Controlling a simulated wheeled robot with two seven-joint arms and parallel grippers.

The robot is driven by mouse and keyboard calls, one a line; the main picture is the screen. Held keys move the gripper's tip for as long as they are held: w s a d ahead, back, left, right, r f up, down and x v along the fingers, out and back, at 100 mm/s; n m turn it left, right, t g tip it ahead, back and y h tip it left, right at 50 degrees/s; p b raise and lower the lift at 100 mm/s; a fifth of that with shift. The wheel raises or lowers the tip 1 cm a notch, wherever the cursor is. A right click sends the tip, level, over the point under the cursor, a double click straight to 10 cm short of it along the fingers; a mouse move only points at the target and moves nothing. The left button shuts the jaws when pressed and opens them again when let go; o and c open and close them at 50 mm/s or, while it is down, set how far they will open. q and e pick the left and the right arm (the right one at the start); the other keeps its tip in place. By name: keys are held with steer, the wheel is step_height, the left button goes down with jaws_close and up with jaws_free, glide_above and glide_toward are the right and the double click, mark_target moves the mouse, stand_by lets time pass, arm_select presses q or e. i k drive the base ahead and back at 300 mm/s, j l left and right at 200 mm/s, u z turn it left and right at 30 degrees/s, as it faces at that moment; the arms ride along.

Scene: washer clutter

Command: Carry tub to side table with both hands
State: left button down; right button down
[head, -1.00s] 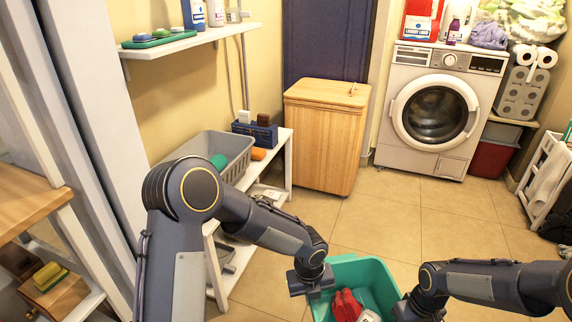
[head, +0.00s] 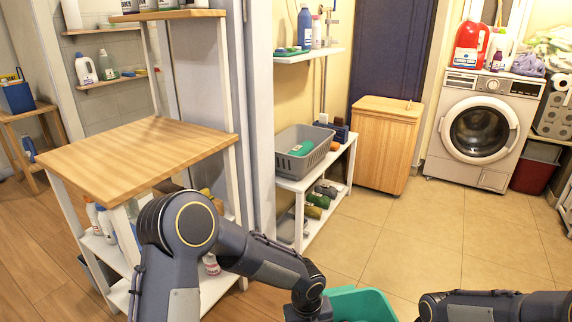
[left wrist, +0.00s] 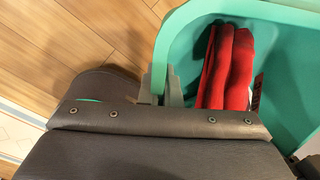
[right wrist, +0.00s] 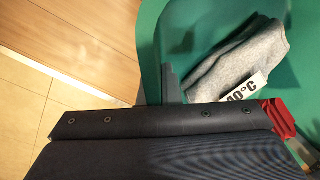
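The teal tub (head: 361,304) shows at the bottom edge of the head view, between my arms; most of it is cut off. My left gripper (left wrist: 163,88) is shut on the tub wall in the left wrist view, with red cloth (left wrist: 228,65) inside the tub beside it. My right gripper (right wrist: 163,84) is shut on the opposite part of the wall in the right wrist view. A grey cloth (right wrist: 240,65) and a white label reading 40°C (right wrist: 243,93) lie inside there. A wood-topped side table (head: 140,152) with white legs stands at the left; its main top is bare.
A white shelf unit (head: 330,172) holds a grey basket (head: 290,165). A wooden hamper (head: 385,140) and a washing machine (head: 480,130) stand at the back. Bottles fill the side table's lower shelf. A grey upright panel (head: 257,100) rises behind the table. The tiled floor is open at right.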

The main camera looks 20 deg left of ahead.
mark_target(118, 166)
steer(key=k+u, duration=0.1)
steer(key=u, duration=0.35)
steer(key=k+u, duration=0.1)
steer(key=u, duration=0.35)
steer(key=k+j+u, duration=0.1)
steer(key=u, duration=0.3)
